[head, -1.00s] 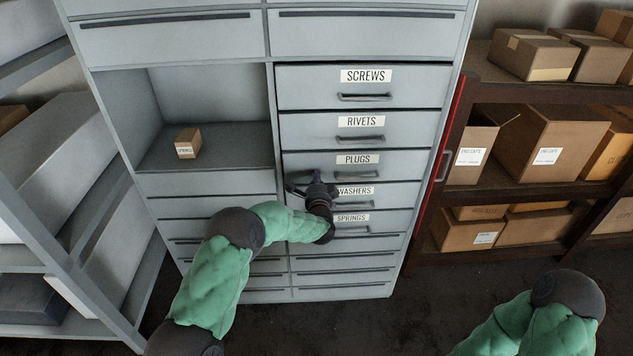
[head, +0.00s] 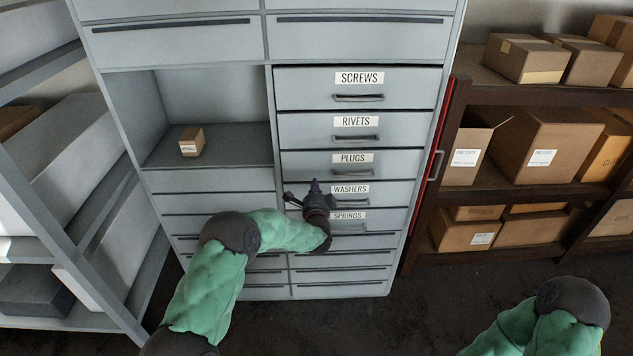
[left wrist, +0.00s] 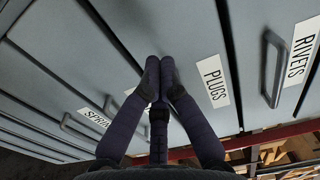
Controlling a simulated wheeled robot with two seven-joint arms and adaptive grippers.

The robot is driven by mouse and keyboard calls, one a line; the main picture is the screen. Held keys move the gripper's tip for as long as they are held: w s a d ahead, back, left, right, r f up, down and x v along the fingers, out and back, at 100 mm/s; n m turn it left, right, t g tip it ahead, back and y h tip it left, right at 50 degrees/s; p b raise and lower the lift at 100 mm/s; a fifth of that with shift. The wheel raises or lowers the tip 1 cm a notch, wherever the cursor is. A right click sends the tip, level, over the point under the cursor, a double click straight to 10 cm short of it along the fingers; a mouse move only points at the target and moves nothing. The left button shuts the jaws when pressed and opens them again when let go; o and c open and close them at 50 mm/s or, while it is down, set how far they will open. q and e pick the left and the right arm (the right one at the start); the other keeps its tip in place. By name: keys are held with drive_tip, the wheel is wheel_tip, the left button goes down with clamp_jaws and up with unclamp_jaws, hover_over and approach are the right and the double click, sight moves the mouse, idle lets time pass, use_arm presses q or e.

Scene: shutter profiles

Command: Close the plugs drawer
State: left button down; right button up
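The plugs drawer (head: 400,163) is a grey front with a white PLUGS label and a dark bar handle, between the rivets and washers drawers. Its front looks about level with its neighbours in the head view. Its label also shows in the left wrist view (left wrist: 213,82); its handle is hidden there behind my fingers. My left gripper (head: 314,187) is in front of the cabinet, just below the plugs drawer's left part. In the left wrist view its fingers (left wrist: 158,68) are together with nothing seen between them. Contact with the drawer cannot be told. My right gripper is out of view.
The screws (head: 415,88), rivets (head: 410,127), washers (head: 400,193) and springs (head: 395,220) drawers share the column. An open bay at left holds a small box (head: 191,141). A rack of cardboard boxes (head: 548,142) stands right, shelving (head: 75,268) left.

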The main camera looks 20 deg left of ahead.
use_arm(q)
drive_tip(key=p+v, duration=0.2)
drive_tip(key=v, duration=0.6)
drive_tip(key=s+d+f+n+g+h, duration=0.2)
drive_tip(key=s+f+n+g+h, duration=0.15)
drive_tip(key=s+f, duration=0.45)
drive_tip(key=s+d+f+n+g+h, duration=0.3)
drive_tip(key=s+f+n+g, duration=0.15)
drive_tip(key=f, duration=0.85)
drive_tip(key=s+d+f+n+g+h, duration=0.1)
drive_tip(key=s+f+n+g, duration=0.1)
drive_tip(key=s, duration=0.7)
drive_tip(key=s+d+f+n+g+h, duration=0.1)
drive_tip(key=s+d+f+n+g, duration=0.1)
drive_tip(key=s, duration=0.7)
drive_tip(key=s+d+f+n+g+h, duration=0.1)
drive_tip(key=s+f+n+g, duration=0.3)
drive_tip(key=s, duration=0.6)
drive_tip(key=shift+d+n+g, duration=0.4)
drive_tip(key=shift+d+n, duration=0.1)
drive_tip(key=shift+d, duration=0.15)
